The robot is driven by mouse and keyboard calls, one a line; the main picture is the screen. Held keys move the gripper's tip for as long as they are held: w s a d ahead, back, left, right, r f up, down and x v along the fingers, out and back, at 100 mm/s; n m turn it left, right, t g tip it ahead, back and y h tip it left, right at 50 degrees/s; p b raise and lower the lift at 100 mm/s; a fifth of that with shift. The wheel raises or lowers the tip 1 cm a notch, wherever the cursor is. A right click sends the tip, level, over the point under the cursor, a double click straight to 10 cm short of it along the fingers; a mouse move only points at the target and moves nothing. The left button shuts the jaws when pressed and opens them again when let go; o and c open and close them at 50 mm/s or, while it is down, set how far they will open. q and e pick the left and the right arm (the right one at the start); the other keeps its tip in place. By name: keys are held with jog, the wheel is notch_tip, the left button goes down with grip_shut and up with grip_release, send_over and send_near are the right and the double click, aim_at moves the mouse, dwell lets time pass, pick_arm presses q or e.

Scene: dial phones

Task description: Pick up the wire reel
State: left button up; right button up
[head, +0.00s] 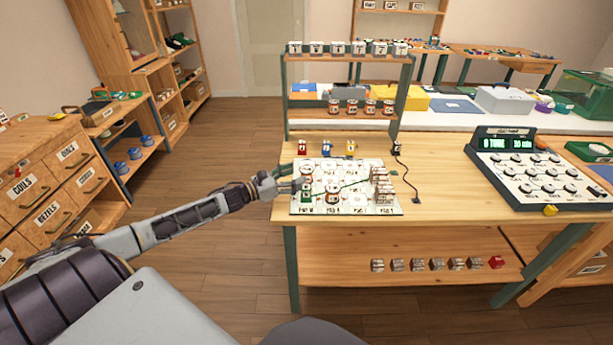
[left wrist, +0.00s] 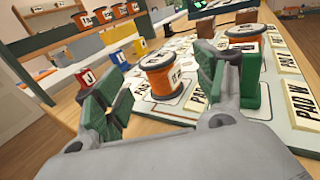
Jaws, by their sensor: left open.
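An orange wire reel (left wrist: 160,78) with pale end discs and a printed label stands upright on a pad of the white board (head: 347,210). In the head view this reel (head: 308,170) is small, near the board's left side. My left gripper (head: 290,178) is at the board's left edge, open. In the left wrist view its green-padded fingers (left wrist: 168,92) spread to either side of the reel, which stands just beyond them, apparently untouched. A second orange reel (left wrist: 243,38) stands farther right on the board; it also shows in the head view (head: 333,194). My right gripper is out of view.
A green block (left wrist: 250,75) stands close by the right finger. Small red, blue and yellow blocks (head: 325,149) line the board's back. A rack (head: 345,122) with more reels stands behind. A dial console (head: 535,178) is at right. The wooden bench (head: 440,185) between is mostly clear.

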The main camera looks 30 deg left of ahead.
aim_at(306, 169)
pick_arm(q)
jog(key=shift+w, duration=0.2)
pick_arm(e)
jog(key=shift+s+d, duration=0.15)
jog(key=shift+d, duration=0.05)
pick_arm(q)
jog(key=shift+w+d, duration=0.2)
jog(key=shift+w, duration=0.1)
jog(key=shift+w+d+r, duration=0.1)
jog(key=shift+w+d, duration=0.1)
jog(key=shift+w, duration=0.3)
jog(key=shift+b+x, duration=0.3)
jog(key=shift+x, duration=0.7)
jog(key=shift+w+d, duration=0.15)
jog(key=shift+w, duration=0.15)
jog(key=shift+w+d, duration=0.1)
jog(key=shift+w, duration=0.05)
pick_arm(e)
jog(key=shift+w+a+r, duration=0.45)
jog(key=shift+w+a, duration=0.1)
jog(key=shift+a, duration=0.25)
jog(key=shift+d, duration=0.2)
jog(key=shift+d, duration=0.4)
